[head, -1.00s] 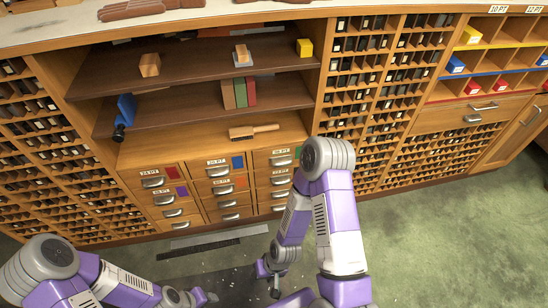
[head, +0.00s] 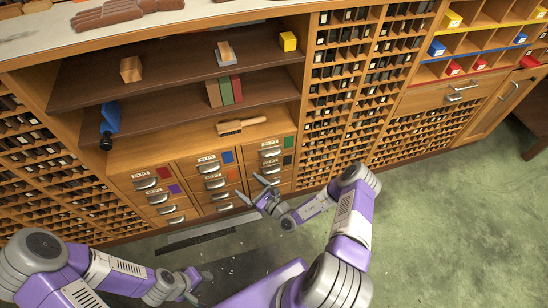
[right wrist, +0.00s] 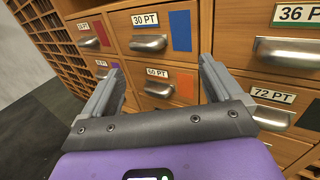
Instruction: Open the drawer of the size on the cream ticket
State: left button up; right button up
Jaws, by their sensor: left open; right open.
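A bank of small labelled drawers with metal cup handles is set low in the cabinet. In the right wrist view I read the 30 PT drawer (right wrist: 150,42) with a blue patch, the 60 PT drawer (right wrist: 160,88) with an orange patch, the 36 PT drawer (right wrist: 290,50) and the 72 PT drawer (right wrist: 272,115). All visible drawers look shut. My right gripper (head: 252,190) is open in front of the bank; its fingers (right wrist: 160,72) frame the middle column, touching no handle that I can see. My left gripper (head: 203,287) is open low over the floor. I cannot make out the cream ticket.
Shelves above the drawers hold a brush (head: 240,125), upright books (head: 224,91), a blue item (head: 109,120), wooden blocks (head: 131,69) and a yellow block (head: 288,41). Racks of small compartments (head: 355,80) flank them. Green floor (head: 440,220) lies open at right.

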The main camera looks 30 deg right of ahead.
aim_at(272, 156)
jog(key=d+f+m+h, duration=0.2)
jog(key=d+m+h, duration=0.4)
jog(key=d+h, duration=0.55)
jog(key=shift+y, duration=0.75)
jog(key=x, duration=0.2)
jog(key=d+b+x, duration=0.1)
jog(key=x, duration=0.1)
jog(key=b+x, duration=0.1)
jog(key=x, duration=0.1)
jog(key=shift+w+d, duration=0.1)
jog(key=shift+d, duration=0.25)
jog(key=shift+w+d+r, duration=0.1)
jog(key=shift+w+d, duration=0.05)
jog(key=shift+w, duration=0.4)
jog(key=c, duration=1.4)
jog(key=shift+o, duration=0.2)
jog(key=shift+s, duration=0.15)
